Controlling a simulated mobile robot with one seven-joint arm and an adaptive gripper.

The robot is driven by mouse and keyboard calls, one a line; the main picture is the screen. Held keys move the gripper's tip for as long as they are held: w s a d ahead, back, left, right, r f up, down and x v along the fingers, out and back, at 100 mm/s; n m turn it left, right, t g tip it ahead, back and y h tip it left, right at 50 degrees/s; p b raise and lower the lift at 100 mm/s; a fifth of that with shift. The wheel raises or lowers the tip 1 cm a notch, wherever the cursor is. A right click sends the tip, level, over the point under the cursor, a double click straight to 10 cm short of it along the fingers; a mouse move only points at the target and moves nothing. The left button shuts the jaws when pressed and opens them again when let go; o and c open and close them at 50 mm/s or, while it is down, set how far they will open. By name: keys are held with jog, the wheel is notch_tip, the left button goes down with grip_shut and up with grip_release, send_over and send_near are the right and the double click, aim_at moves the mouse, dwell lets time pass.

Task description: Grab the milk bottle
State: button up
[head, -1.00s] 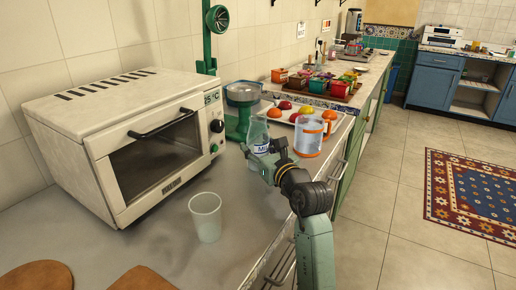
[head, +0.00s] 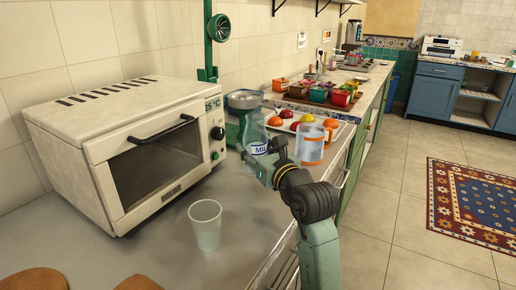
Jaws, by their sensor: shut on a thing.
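The milk bottle (head: 256,138) is clear, with a narrow neck and a white label lettered "MIL". It stands out upright in the head view, right of the toaster oven and in front of the green scale. My gripper (head: 258,166) is shut on the lower part of the bottle, reaching in from the right. The gripper and wrist partly hide the bottle's lower body and base. I cannot tell whether the base touches the counter.
A toaster oven (head: 137,150) stands at left. An empty clear cup (head: 206,224) is on the counter in front. A pitcher with orange bands (head: 312,146) stands close right of the bottle. A fruit tray (head: 343,126) and a green scale (head: 236,126) are behind.

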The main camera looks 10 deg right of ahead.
jog(key=s+a+b, duration=0.1)
jog(key=s+a, duration=0.2)
jog(key=s, duration=0.2)
jog(key=s+a+r+b, duration=0.1)
jog(key=s+a, duration=0.2)
jog(key=s, duration=0.3)
jog(key=shift+r, duration=0.15)
dwell(0.8)
